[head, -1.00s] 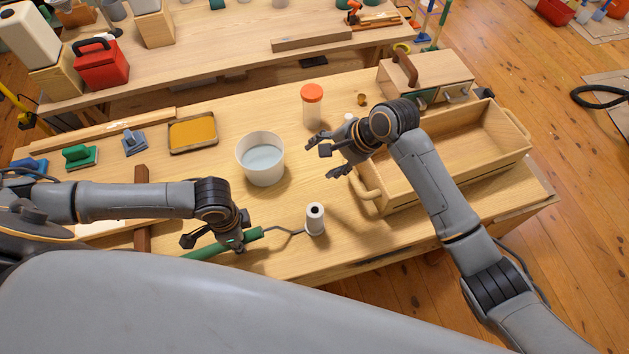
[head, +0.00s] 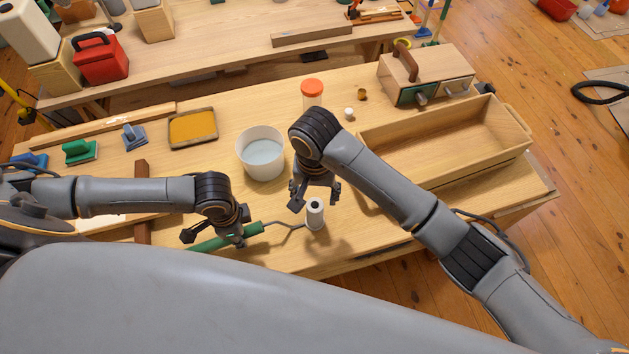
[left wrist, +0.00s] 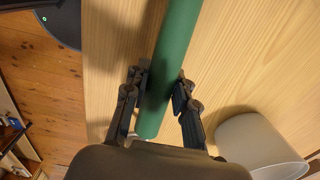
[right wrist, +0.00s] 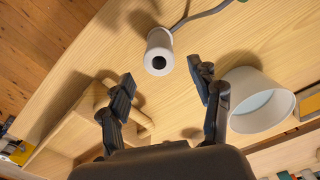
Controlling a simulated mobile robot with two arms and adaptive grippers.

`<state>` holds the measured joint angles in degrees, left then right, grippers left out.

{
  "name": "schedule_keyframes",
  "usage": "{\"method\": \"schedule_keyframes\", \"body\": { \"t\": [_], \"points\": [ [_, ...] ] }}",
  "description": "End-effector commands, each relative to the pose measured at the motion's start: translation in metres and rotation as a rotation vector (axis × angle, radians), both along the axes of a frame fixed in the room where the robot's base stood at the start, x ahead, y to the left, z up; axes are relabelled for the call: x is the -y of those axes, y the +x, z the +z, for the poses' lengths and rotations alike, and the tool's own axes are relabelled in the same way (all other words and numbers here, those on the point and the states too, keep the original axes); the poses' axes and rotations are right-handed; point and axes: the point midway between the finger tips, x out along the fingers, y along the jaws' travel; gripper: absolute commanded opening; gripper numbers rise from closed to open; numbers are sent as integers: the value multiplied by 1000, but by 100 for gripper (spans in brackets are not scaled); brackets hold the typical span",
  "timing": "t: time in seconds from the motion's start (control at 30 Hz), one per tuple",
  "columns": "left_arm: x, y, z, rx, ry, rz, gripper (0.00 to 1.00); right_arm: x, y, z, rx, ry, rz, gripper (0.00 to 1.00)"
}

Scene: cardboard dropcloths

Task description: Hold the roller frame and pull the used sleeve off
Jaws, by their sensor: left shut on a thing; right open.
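The paint roller has a green handle (head: 208,244), a bent grey wire frame (head: 284,225) and a white sleeve (head: 315,214) with a dark open end. My left gripper (head: 232,236) is shut on the green handle; the left wrist view shows the handle (left wrist: 170,75) between its fingers. My right gripper (head: 315,197) is open and empty, just above and behind the sleeve. In the right wrist view the sleeve (right wrist: 160,52) lies beyond the open fingers (right wrist: 165,90), not between them.
A white bucket of water (head: 262,168) stands left of my right gripper. An open wooden crate (head: 375,178) fills the table's right side. An orange-capped jar (head: 312,92) stands behind, and a tray of ochre paint (head: 193,143) lies further left. Wood around the sleeve is clear.

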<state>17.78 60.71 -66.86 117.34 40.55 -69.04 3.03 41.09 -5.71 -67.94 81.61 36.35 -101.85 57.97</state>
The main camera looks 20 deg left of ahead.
Motion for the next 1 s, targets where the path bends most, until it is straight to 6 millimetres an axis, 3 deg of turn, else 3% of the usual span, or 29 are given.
{"method": "schedule_keyframes", "body": {
  "t": [0.1,0.3,0.7,1.0],
  "points": [
    [0,0,0,0,0,-1,0,1,0,-22,-2,-4,-1,63],
    [0,0,0,0,0,-1,0,0,0,-44,-1,0,0,63],
    [0,0,0,0,0,0,0,0,0,-51,0,1,-1,63],
    [0,0,0,0,0,-1,0,0,0,-51,0,2,-1,6]
  ]
}}
